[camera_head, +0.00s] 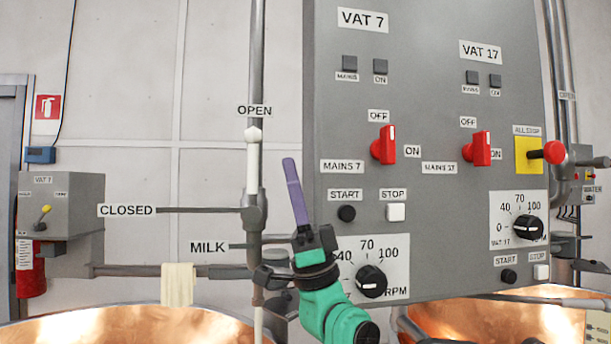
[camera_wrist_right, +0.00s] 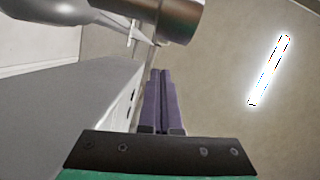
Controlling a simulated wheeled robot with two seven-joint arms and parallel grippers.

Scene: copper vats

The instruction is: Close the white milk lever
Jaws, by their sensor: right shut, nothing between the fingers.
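The white milk lever (camera_head: 253,160) stands upright on the vertical pipe in the head view. Its knob is at the OPEN label (camera_head: 254,111), and its base meets the pipe fitting (camera_head: 254,213). The CLOSED label (camera_head: 126,210) is left of that fitting, and the MILK label (camera_head: 209,247) is below it. My right gripper (camera_head: 289,165) has purple fingers pressed together, pointing up, and appears just right of the lever with a gap between them in the picture. The fingers also show shut and empty in the right wrist view (camera_wrist_right: 162,80). My left gripper is out of view.
The grey control panel (camera_head: 430,60) with red switches and dials is right of and behind my right gripper. A copper vat (camera_head: 110,325) is at the lower left, another (camera_head: 510,315) at the lower right. A cloth (camera_head: 178,284) hangs on the horizontal pipe.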

